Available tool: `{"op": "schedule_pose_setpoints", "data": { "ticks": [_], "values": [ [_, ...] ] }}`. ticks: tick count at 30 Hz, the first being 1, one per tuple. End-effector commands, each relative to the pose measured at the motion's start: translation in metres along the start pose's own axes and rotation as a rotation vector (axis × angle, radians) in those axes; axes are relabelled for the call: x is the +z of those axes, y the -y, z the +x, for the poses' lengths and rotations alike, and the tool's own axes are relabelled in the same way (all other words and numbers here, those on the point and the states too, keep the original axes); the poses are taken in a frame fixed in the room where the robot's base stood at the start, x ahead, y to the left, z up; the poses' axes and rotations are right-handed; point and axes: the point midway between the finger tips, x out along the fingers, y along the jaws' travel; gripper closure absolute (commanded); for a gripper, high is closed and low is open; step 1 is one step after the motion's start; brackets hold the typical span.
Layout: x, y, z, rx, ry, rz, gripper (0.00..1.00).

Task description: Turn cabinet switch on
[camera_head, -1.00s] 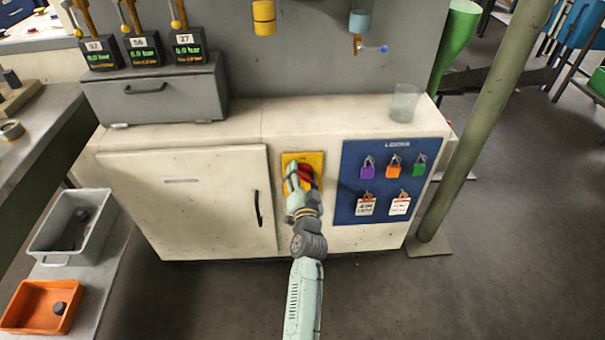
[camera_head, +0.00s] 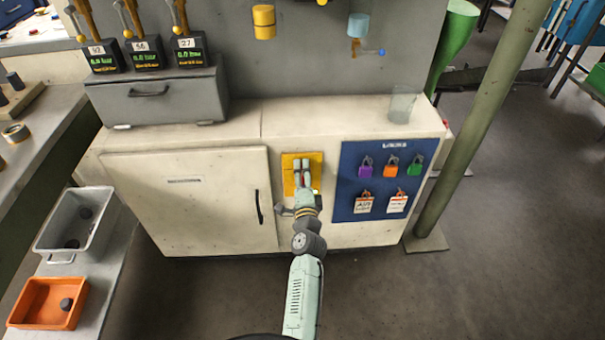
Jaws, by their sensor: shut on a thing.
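The cabinet switch is a red handle (camera_head: 302,166) on a yellow plate (camera_head: 317,163), set in the front of the cream cabinet (camera_head: 190,205) just left of the blue lock board. My gripper (camera_head: 302,168) is at the plate, its fingers shut on the red handle. Only a small bit of red shows between the fingers, and the fingers now look upright in the picture. The gripper hides the lower part of the plate and most of the handle, so its exact angle is hard to tell.
A blue board (camera_head: 348,185) with several padlocks and tags is close right of my gripper. The cabinet door handle (camera_head: 258,207) is to the left. A clear cup (camera_head: 402,104) stands on top. A green post (camera_head: 470,140) rises at the right.

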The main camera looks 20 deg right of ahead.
Motion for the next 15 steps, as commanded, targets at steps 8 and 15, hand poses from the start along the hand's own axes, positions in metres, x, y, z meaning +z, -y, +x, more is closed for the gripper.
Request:
{"op": "schedule_pose_setpoints", "data": {
  "ticks": [8, 15],
  "values": [
    [-0.0006, 0.0028, 0.0011, -0.005, -0.001, 0.077, 0.72],
    [-0.0006, 0.0026, 0.001, -0.005, -0.001, 0.092, 0.72]
  ]
}}
